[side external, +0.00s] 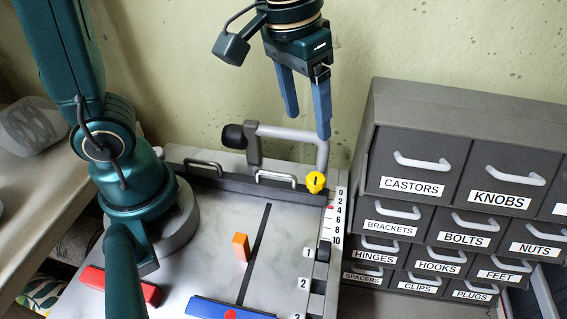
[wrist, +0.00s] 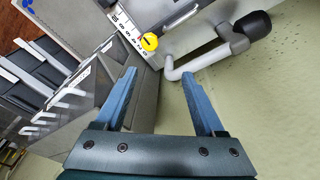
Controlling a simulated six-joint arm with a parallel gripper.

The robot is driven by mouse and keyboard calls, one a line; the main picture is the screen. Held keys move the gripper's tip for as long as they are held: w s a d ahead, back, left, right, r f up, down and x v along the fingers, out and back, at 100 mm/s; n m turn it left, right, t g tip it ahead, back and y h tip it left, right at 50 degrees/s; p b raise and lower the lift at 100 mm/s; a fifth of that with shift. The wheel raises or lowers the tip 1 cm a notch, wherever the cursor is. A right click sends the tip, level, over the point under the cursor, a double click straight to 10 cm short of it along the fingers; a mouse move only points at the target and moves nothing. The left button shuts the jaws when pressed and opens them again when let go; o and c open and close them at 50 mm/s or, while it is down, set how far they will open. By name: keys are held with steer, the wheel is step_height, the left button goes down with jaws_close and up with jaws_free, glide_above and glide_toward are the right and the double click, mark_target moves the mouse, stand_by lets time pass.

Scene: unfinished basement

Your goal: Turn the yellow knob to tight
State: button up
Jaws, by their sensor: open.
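The yellow knob (side external: 316,182) sits at the back right corner of the grey work surface, at the top of a white strip (side external: 338,215) marked with numbers. A dark pointer mark shows on its face. In the wrist view the knob (wrist: 149,42) lies beyond my fingertips, near the top middle. My gripper (side external: 308,126) hangs above and behind the knob with its two blue fingers apart and empty. The gripper (wrist: 158,72) also shows open in the wrist view. Nothing touches the knob. No "tight" label is readable.
A grey bent handle with a black end (side external: 290,132) stands behind the knob, close to my fingers. A labelled drawer cabinet (side external: 450,130) stands to the right. An orange block (side external: 240,247), a red bar (side external: 120,285) and a blue bar (side external: 225,308) lie on the surface.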

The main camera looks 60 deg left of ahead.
steer(key=g, duration=0.2)
glide_above(316, 178)
steer(key=shift+m, duration=0.3)
step_height(316, 178, down, 5)
steer(key=shift+w+a, duration=0.15)
steer(key=shift+f, duration=2.8)
jaws_close()
